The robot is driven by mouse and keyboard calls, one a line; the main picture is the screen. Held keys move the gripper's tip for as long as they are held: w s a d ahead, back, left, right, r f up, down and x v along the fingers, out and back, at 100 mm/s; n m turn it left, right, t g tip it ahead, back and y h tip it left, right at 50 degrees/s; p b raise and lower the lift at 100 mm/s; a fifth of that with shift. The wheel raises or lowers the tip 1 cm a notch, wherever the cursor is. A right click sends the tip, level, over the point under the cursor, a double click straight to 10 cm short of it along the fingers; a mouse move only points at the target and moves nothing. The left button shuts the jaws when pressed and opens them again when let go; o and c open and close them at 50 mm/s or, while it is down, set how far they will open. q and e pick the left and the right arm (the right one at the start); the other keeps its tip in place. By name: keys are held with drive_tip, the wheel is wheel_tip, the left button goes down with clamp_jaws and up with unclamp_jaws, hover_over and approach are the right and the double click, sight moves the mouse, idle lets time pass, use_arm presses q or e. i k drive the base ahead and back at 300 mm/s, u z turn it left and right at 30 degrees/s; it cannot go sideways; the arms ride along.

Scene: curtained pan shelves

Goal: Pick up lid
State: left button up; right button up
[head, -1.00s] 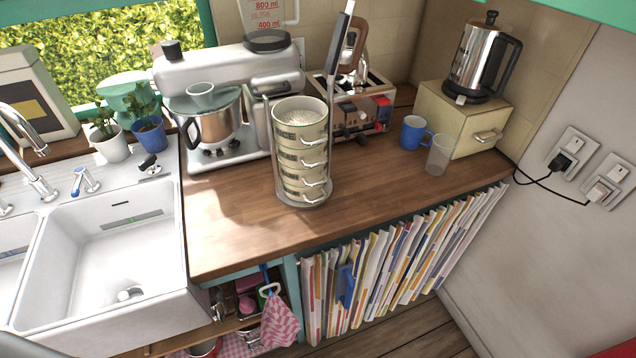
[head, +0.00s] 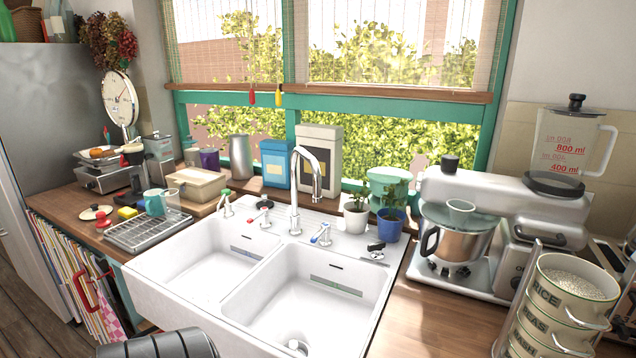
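A small round cream lid (head: 95,213) with a darker rim and a small knob lies on the wooden counter at the left, near the front edge. A red-topped small object (head: 103,222) is right beside it. At the lower right, a stack of cream tins (head: 556,312) with lettering such as RICE stands in a metal carrier. Its top tin has no lid on it and shows white grains. Neither of my grippers shows in the head view.
Files hang below the left counter. A stand mixer (head: 505,215) is behind the tins.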

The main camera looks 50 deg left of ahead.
sight(89, 213)
drive_tip(key=u, duration=3.1)
